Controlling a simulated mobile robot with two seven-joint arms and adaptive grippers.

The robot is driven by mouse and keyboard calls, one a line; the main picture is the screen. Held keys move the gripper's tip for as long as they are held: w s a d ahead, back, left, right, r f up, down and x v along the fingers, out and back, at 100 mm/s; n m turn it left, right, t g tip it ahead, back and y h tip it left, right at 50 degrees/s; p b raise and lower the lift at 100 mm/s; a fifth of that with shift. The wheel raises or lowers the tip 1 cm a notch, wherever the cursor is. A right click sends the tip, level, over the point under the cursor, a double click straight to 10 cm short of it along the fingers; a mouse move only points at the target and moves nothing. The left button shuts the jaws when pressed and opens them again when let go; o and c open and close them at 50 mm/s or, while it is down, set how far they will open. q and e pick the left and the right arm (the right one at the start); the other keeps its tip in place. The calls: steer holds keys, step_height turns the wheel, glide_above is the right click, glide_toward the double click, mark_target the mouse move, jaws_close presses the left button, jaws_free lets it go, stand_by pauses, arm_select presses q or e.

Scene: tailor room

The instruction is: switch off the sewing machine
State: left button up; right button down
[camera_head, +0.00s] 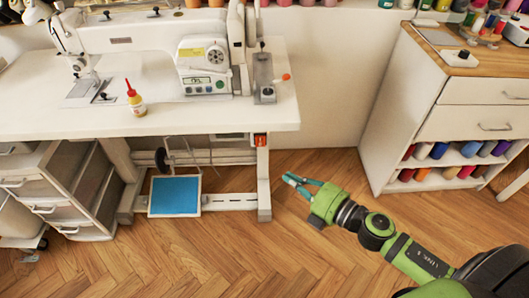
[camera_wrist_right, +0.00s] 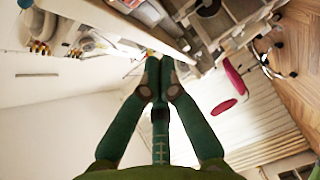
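The white sewing machine (camera_head: 140,32) stands on a white table (camera_head: 225,118), with a control panel (camera_head: 203,85) on its right part. A small red-orange switch box (camera_head: 261,140) sits under the table's right front edge, at the top of the table leg. My right gripper (camera_head: 290,181) is over the floor to the right of that leg, apart from the switch, pointing left. In the right wrist view its green fingers (camera_wrist_right: 159,62) converge at their tips, with nothing seen held between them. My left gripper is not in view.
A blue-topped pedal (camera_head: 175,195) lies under the table. White drawers (camera_head: 75,185) stand to the left. A cabinet (camera_head: 445,95) with thread spools is at right. A small red-capped bottle (camera_head: 136,102) stands on the table. Wooden floor between table and cabinet is clear.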

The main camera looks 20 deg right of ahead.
mark_target(260, 141)
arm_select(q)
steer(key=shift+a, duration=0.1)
arm_select(e)
steer(key=w+d+x, duration=0.1)
steer(key=d+x, duration=0.1)
steer(key=x, duration=1)
steer(key=shift+w+d, duration=0.15)
steer(key=shift+w, duration=0.05)
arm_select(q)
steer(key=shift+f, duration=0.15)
arm_select(e)
steer(key=shift+f, duration=0.2)
